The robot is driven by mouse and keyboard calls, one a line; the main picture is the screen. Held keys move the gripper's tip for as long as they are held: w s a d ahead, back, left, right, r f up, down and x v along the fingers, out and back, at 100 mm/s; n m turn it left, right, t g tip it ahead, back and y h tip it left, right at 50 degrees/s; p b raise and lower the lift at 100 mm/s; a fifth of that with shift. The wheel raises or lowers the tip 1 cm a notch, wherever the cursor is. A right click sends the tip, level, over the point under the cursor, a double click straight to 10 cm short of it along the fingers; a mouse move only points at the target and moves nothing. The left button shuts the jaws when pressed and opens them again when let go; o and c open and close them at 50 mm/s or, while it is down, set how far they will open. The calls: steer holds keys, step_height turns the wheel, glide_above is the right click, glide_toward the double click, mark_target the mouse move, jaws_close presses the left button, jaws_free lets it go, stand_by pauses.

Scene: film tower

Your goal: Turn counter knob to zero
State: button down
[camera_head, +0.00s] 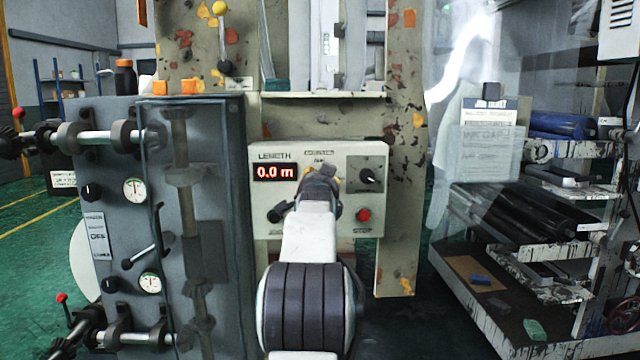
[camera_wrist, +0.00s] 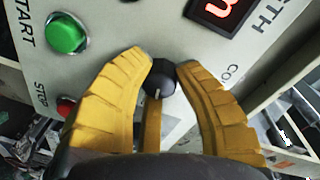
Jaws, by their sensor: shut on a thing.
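The cream control panel (camera_head: 340,225) has a LENGTH display (camera_head: 274,172) reading 0.0 m in red. My gripper (camera_head: 320,176) is at the middle of the panel and hides the counter knob in the head view. In the wrist view the small black counter knob (camera_wrist: 157,82) has a light pointer mark. The yellow fingertips of my gripper (camera_wrist: 164,66) are shut on its two sides. The red display (camera_wrist: 224,10) is cut off at the top edge, and a label beginning "CO" is beside the right finger.
In the wrist view, a green START button (camera_wrist: 67,33) and a red STOP button (camera_wrist: 66,107) are left of the fingers. A black selector (camera_head: 370,177) is at the panel's right. A grey gauge cabinet (camera_head: 100,200) stands left; a roll rack (camera_head: 560,190) stands right.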

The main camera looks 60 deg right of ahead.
steer(key=shift+w+r+m, duration=0.1)
steer(key=shift+w+m, duration=0.05)
steer(key=shift+m, duration=0.25)
steer(key=c, duration=0.9)
jaws_free()
steer(key=shift+o, duration=0.2)
steer(key=v, duration=1.2)
